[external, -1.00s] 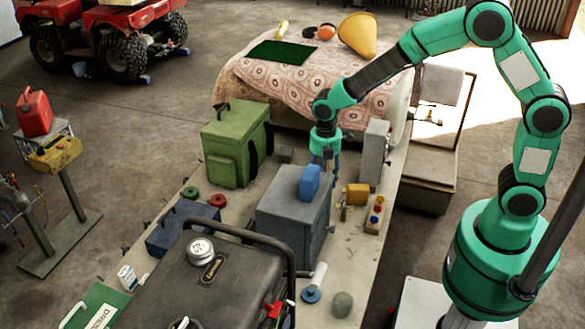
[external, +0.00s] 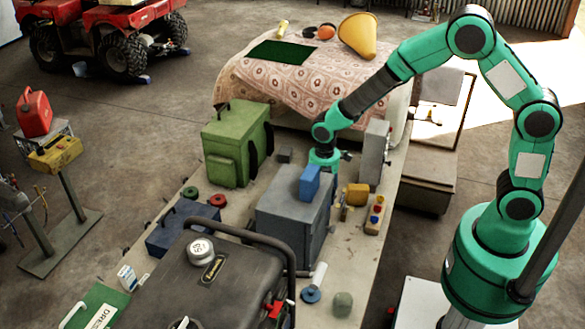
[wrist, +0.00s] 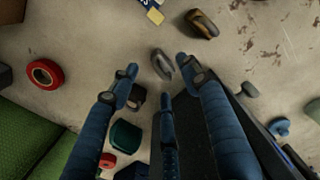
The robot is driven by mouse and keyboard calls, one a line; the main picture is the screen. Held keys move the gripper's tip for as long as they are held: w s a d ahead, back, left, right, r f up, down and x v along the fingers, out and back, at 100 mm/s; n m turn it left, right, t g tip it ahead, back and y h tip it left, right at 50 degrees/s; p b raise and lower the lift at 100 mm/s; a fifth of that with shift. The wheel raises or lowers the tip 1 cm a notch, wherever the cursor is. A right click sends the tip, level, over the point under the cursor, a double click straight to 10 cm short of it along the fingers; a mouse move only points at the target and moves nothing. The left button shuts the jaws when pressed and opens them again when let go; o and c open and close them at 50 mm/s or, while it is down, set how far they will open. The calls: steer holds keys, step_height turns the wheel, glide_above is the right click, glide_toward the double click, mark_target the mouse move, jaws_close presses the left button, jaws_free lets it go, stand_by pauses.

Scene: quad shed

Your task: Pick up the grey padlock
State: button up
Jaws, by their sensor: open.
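A small grey, loop-shaped thing, which looks like the grey padlock (wrist: 162,64), lies on the worktop in the wrist view. It shows just beyond and between my fingertips, with no clear contact. My gripper (wrist: 157,70) is open, its blue fingers spread, with nothing held. In the external view my wrist is low behind the grey box, which hides my fingers. I cannot make out the padlock there.
The grey box (external: 290,222) with a blue item (external: 310,183) on top stands close beside my gripper. A green bag (external: 236,143) is to the left. A red roll (wrist: 45,74) and an orange-brown item (wrist: 200,24) lie nearby on the worktop.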

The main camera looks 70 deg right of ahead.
steer(key=shift+f+b, duration=0.9)
steer(key=shift+f, duration=1.7)
jaws_close()
